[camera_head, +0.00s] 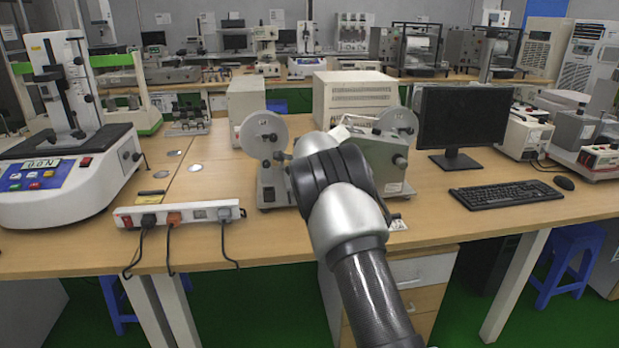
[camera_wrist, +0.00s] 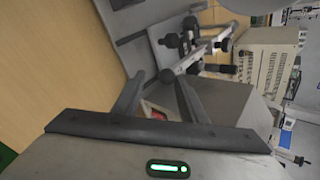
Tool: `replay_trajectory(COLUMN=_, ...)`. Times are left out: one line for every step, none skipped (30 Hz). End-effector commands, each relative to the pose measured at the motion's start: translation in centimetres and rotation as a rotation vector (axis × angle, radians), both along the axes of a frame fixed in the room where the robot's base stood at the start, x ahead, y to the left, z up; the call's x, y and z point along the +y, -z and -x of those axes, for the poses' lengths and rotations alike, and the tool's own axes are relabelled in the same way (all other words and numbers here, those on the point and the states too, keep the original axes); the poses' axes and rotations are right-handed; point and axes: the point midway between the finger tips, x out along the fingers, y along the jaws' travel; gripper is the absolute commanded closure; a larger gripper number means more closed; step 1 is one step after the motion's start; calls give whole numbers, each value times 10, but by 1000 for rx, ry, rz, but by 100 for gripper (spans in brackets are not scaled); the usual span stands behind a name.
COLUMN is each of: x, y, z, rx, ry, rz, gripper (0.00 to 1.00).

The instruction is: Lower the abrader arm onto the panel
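The abrader, a grey bench machine (camera_head: 384,158) with pale discs (camera_head: 265,135) on it, stands on the table in the head view, partly hidden behind my arm. In the wrist view a silver bar with black knobs (camera_wrist: 200,55), which looks like the abrader arm, runs at a slant above a pale plate (camera_wrist: 158,35). I cannot tell whether the bar touches the plate. My gripper (camera_wrist: 160,80) is open, its two fingers apart with nothing held between them. The bar lies beyond the fingertips. In the head view my gripper is hidden behind my arm.
A power strip (camera_head: 180,214) with cables lies at the front edge. A white tester (camera_head: 60,165) stands at left. A monitor (camera_head: 463,118) and keyboard (camera_head: 505,194) are at right. A beige box instrument (camera_head: 352,95) stands behind the abrader.

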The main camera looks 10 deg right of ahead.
Motion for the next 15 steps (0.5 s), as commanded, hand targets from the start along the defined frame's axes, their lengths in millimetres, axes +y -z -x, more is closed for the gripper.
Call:
replay_trajectory(x=-2, y=15, z=4, rx=21, ry=3, rz=1, gripper=62)
replay_trajectory(x=-2, y=15, z=4, rx=21, ry=3, rz=1, gripper=62)
replay_trajectory(x=-2, y=15, z=3, rx=20, ry=4, rz=2, gripper=62)
replay_trajectory(x=-3, y=15, z=3, rx=20, ry=4, rz=2, gripper=62)
replay_trajectory(x=-3, y=14, z=4, rx=20, ry=4, rz=2, gripper=62)
replay_trajectory(x=-3, y=13, z=4, rx=20, ry=4, rz=2, gripper=62)
replay_trajectory(x=-3, y=11, z=5, rx=18, ry=3, rz=2, gripper=62)
replay_trajectory(x=-2, y=9, z=6, rx=17, ry=4, rz=2, gripper=62)
replay_trajectory(x=-2, y=5, z=9, rx=17, ry=3, rz=3, gripper=62)
replay_trajectory(x=-1, y=2, z=12, rx=16, ry=2, rz=3, gripper=62)
replay_trajectory(x=0, y=-2, z=15, rx=17, ry=2, rz=3, gripper=62)
replay_trajectory(x=1, y=-8, z=20, rx=16, ry=2, rz=2, gripper=62)
replay_trajectory(x=2, y=-14, z=25, rx=14, ry=2, rz=1, gripper=62)
replay_trajectory(x=3, y=-20, z=29, rx=13, ry=2, rz=0, gripper=62)
replay_trajectory(x=4, y=-28, z=35, rx=9, ry=2, rz=0, gripper=62)
